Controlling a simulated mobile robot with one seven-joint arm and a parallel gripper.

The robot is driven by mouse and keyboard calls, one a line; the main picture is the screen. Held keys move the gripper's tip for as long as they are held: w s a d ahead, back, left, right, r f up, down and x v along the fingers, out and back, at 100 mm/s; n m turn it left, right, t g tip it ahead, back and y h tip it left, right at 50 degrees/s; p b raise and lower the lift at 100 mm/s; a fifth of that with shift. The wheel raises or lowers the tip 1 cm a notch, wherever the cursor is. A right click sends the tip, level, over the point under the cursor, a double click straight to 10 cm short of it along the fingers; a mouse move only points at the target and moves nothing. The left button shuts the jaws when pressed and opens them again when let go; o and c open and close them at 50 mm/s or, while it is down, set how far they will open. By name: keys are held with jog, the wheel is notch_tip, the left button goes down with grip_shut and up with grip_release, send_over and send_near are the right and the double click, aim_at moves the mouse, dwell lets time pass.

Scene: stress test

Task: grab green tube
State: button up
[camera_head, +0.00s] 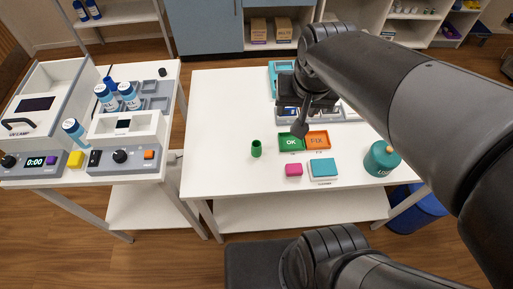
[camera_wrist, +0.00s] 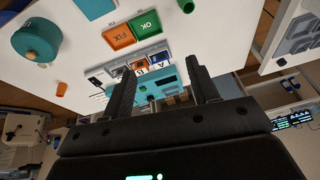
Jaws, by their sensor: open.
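A small green tube (camera_head: 256,148) stands upright on the white table, left of the green OK tray (camera_head: 290,143). In the wrist view the green tube (camera_wrist: 187,5) shows at the top edge, partly cut off, above the OK tray (camera_wrist: 146,23). My gripper (camera_wrist: 163,70) is open and empty, its two dark fingers apart. In the head view my arm reaches over the back right of the table, and its links hide much of the gripper. The tube is apart from the fingers.
An orange FIX tray (camera_head: 317,140), a pink block (camera_head: 293,170), a teal-topped box (camera_head: 323,168) and a teal canister (camera_head: 381,159) stand on the table. A teal device (camera_wrist: 150,95) is near my fingers. The table's left part (camera_head: 215,120) is clear.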

aim_at(257, 144)
jog(key=w+a+f+m+g, duration=0.1)
jog(key=w+a+f+g, duration=0.1)
jog(key=w+a+f, duration=0.3)
jog(key=w+a+f+m+g, duration=0.1)
jog(key=a+f, duration=0.2)
jog(key=f, duration=0.4)
jog(key=shift+g, duration=0.3)
jog(key=shift+w+f, duration=0.15)
jog(key=shift+f, duration=2.7)
jog(key=shift+w+f, duration=0.1)
jog(key=shift+f, duration=2.7)
jog(key=c, duration=1)
